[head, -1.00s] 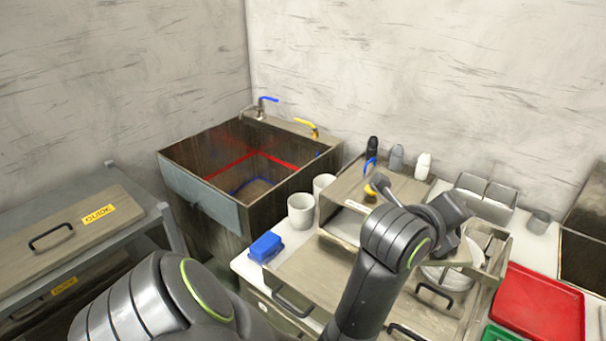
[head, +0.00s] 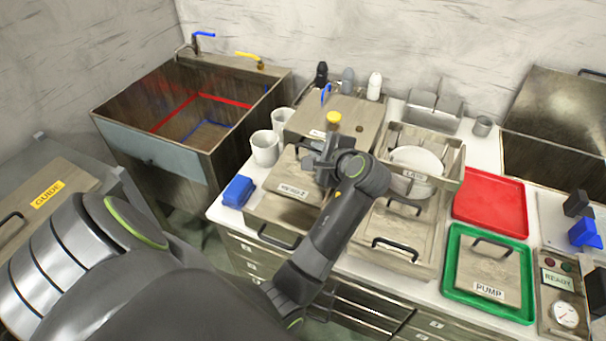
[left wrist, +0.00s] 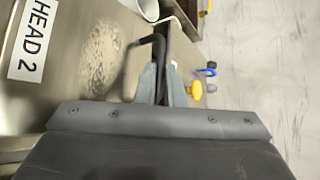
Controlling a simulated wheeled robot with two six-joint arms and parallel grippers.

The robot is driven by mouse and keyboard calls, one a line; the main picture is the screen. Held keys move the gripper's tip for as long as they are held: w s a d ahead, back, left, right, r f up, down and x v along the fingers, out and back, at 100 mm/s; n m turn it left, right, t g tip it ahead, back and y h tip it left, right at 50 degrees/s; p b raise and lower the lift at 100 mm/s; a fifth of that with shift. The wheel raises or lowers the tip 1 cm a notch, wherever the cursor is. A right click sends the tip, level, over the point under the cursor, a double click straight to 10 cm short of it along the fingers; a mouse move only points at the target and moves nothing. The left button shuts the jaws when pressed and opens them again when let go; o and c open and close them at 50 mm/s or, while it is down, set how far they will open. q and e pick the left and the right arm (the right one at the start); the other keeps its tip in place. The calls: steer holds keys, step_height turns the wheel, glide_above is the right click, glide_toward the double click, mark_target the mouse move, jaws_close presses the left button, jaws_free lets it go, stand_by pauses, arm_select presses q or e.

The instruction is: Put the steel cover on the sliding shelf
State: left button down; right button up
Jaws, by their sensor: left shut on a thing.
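A flat metal plate labelled HEAD 2 (head: 291,189), which looks like the steel cover, is in front of the raised box in the head view. In the left wrist view its face (left wrist: 60,85) fills the left side. My left gripper (head: 322,168) is over its right part. In the left wrist view the gripper's fingers (left wrist: 160,86) are shut on a black bar handle (left wrist: 152,42) beside the plate. A pulled-out shelf (head: 262,215) with a front handle lies below the plate, probably the sliding shelf. I cannot tell whether plate and shelf touch. My right gripper is out of view.
White cups (head: 265,148) and a blue block (head: 238,191) are close on the left. A yellow knob (head: 333,117) stands just behind the gripper. A plate rack (head: 448,170), red tray (head: 490,207) and green tray (head: 451,282) are on the right.

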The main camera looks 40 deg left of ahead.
arm_select(q)
steer(key=b, duration=0.3)
steer(key=shift+w+f+b, duration=0.15)
steer(key=shift+f+b, duration=0.05)
steer(key=shift+b, duration=0.1)
steer(key=shift+r+b, duration=0.1)
steer(key=shift+b, duration=0.4)
steer(key=shift+f+m, duration=0.3)
steer(key=shift+f, duration=0.1)
step_height(320, 180, down, 4)
steer(key=shift+d+f, duration=0.1)
steer(key=shift+f+b, duration=0.35)
steer(key=shift+f, duration=2.05)
steer(key=c, duration=1.5)
jaws_free()
steer(key=shift+c, duration=0.2)
